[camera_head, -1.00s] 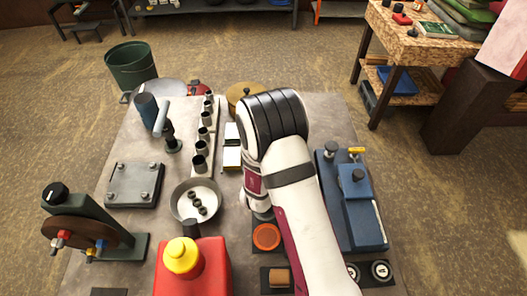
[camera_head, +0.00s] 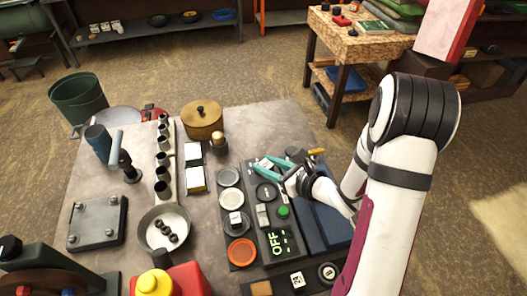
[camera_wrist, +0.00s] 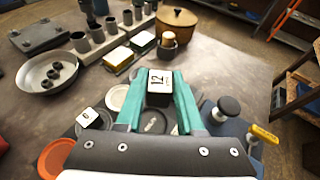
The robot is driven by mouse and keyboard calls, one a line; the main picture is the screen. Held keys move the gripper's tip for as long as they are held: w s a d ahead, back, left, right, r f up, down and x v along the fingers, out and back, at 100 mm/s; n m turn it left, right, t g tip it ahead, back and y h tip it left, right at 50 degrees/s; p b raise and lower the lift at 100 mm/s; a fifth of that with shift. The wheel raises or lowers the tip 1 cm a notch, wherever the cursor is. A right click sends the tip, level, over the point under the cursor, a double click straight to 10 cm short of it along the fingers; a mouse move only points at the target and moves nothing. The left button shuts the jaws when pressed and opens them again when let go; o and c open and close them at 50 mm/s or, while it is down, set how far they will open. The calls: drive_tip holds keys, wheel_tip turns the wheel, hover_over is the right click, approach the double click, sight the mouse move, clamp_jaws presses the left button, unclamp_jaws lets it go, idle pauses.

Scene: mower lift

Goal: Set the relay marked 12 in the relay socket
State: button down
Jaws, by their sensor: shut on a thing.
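My gripper (camera_head: 268,166) has teal fingers and is shut on the relay marked 12 (camera_wrist: 159,80). The relay is a dark block with a white top, its number readable in the wrist view. The gripper (camera_wrist: 158,98) holds it above the far end of the dark panel (camera_head: 246,258). A black round seat with faint lettering (camera_head: 266,191) is set in the panel, just nearer than the fingers. It shows below the relay in the wrist view (camera_wrist: 155,123); I cannot read whether it is the relay socket. Another white-topped relay (camera_head: 235,218) sits on a pale disc.
A blue box (camera_head: 325,222) stands close on the right. Yellow-and-white boxes (camera_head: 196,178), a lidded pot (camera_head: 203,120) and a bowl (camera_head: 164,229) lie left.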

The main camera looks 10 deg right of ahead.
drive_tip(key=shift+s+f+n+y, duration=0.15)
drive_tip(key=shift+s+n+y, duration=0.15)
drive_tip(key=shift+s, duration=0.15)
drive_tip(key=shift+s+f, duration=0.15)
drive_tip(key=shift+f, duration=0.15)
hover_over(268, 194)
drive_tip(key=shift+f, duration=2.55)
drive_tip(key=shift+f, duration=0.6)
drive_tip(key=c, duration=0.8)
unclamp_jaws()
drive_tip(key=shift+r+v, duration=0.1)
drive_tip(key=shift+v, duration=2.6)
drive_tip(key=shift+r+v, duration=0.15)
drive_tip(key=shift+v, duration=2.55)
drive_tip(key=shift+d, duration=0.1)
